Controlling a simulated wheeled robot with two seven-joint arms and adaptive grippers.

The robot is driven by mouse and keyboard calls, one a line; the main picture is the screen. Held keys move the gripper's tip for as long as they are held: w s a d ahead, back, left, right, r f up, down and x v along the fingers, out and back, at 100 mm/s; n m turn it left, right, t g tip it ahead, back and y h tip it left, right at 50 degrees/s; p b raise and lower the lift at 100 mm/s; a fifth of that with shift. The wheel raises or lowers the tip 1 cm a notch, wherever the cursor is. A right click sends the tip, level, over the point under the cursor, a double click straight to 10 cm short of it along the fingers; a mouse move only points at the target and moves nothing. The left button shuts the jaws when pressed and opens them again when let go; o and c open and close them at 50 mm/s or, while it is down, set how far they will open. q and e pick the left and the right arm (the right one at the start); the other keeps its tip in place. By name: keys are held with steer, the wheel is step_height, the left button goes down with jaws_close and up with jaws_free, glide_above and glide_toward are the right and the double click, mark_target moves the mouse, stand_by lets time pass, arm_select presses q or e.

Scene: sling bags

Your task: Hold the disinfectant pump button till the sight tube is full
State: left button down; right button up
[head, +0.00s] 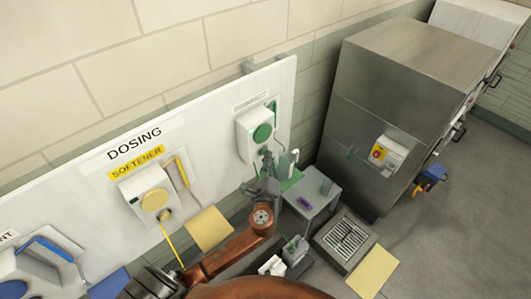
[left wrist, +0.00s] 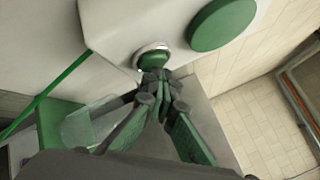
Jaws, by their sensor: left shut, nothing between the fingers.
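The disinfectant pump (head: 245,140) is a white box with a large green disc (head: 262,133) on the dosing board. In the left wrist view the disc (left wrist: 222,24) is at the top. A small green button (left wrist: 140,58) in a pale ring is below and left of it. My left gripper (head: 267,163) is just below the pump; in the left wrist view its fingertips (left wrist: 155,70) are shut and empty, at the button and partly covering it. I cannot tell whether the button is pressed in. The sight tube's fill level cannot be made out. My right gripper is not in view.
A softener pump (head: 148,192) with a yellow disc is on the board to the left. A small grey table (head: 313,197) stands below right, beside a floor drain (head: 346,238). A large steel machine (head: 395,95) stands at the right. Clear floor lies at far right.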

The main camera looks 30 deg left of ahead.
arm_select(q)
steer(key=shift+d, duration=0.1)
steer(key=shift+s+d, duration=0.3)
steer(key=shift+d, duration=0.45)
steer(key=shift+s+d, duration=0.3)
steer(key=shift+d, duration=0.5)
steer(key=shift+s+d, duration=0.25)
steer(key=shift+d, duration=0.5)
steer(key=shift+s+d, duration=0.3)
steer(key=shift+d, duration=0.5)
steer(key=shift+d, duration=0.15)
